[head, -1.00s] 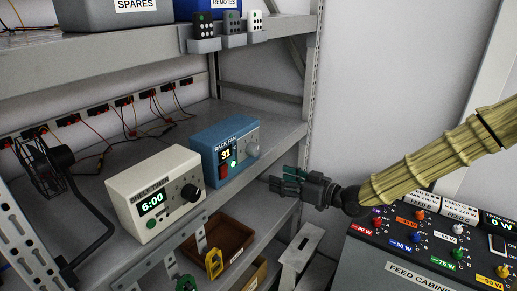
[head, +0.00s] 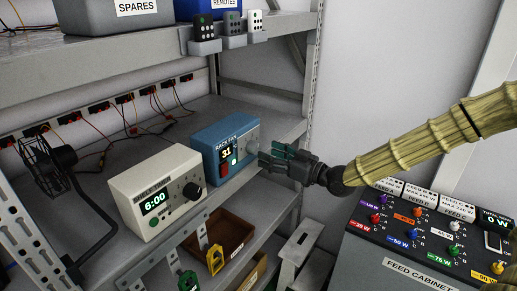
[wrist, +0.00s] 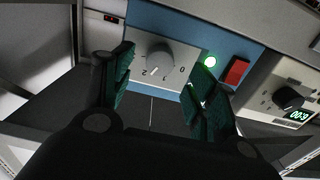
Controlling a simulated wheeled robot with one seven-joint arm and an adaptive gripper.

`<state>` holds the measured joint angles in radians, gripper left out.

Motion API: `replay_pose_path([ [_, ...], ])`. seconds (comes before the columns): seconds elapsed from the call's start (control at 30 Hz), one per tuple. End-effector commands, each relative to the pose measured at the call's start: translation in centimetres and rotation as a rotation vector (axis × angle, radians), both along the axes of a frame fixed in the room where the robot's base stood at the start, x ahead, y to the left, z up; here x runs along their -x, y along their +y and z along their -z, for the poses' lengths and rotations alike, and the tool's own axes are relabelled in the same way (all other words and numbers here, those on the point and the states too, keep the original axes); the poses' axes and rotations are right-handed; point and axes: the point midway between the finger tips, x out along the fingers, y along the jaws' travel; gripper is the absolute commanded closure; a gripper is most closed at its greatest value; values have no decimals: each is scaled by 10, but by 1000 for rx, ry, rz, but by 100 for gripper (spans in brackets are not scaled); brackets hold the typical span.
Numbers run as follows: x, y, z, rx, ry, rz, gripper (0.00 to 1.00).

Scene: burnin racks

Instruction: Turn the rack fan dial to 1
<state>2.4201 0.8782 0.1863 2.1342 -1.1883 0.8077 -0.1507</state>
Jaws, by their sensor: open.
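The blue rack fan box (head: 212,137) stands on the middle shelf, and its display (head: 227,153) reads 31. Its round grey dial (head: 252,147) is on the right of its front. My gripper (head: 266,157) is open in front of the dial. In the wrist view its green fingers (wrist: 160,90) are on either side of the dial, apart from it.
A cream timer box (head: 160,190) showing 6:00 stands left of the fan box. A small black fan (head: 50,165) is at the far left. Bins (head: 232,232) are below the shelf. The feed cabinet (head: 420,240) with coloured knobs is at the lower right.

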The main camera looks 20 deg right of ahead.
Motion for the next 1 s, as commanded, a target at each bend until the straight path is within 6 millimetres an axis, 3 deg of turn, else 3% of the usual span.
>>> replay_pose_path([
  [0.4, -33, 25, -1, 1, 0, 0, 42],
  [0.93, -42, 32, 0, 0, 0, 1, 42],
  [1.0, -42, 32, 0, 0, 0, 1, 53],
])
